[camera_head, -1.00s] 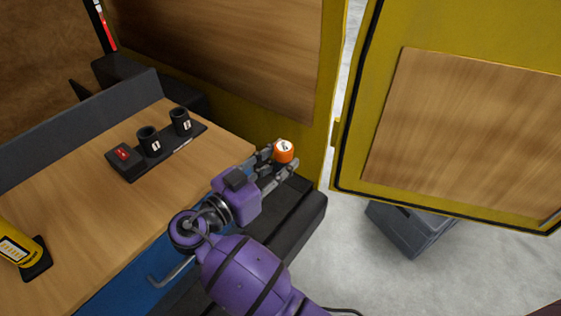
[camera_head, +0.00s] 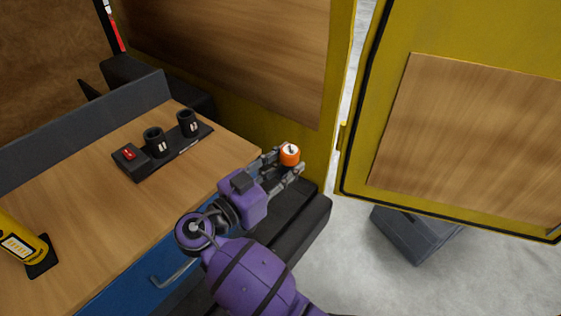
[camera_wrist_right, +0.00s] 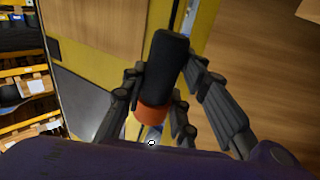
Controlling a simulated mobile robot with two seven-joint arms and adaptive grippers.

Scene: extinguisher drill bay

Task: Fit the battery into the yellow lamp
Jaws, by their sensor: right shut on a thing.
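The battery is a black cylinder with an orange end. Its orange end (camera_head: 289,155) points up in the head view, and its black body (camera_wrist_right: 167,66) shows in the right wrist view. My right gripper (camera_head: 287,162) is shut on it, held out beyond the bench's right edge. The yellow lamp (camera_head: 18,237) is cut off by the left edge of the head view, on the bench with a dark base and a pale label panel. Its battery opening cannot be made out. My left gripper is not in view.
A black charger block (camera_head: 124,161) with a red switch and two round sockets (camera_head: 156,141) stands on the wooden bench (camera_head: 95,215). A dark raised board (camera_head: 85,126) lines its back. A yellow-framed door (camera_head: 460,130) and a grey case (camera_head: 415,235) are at the right.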

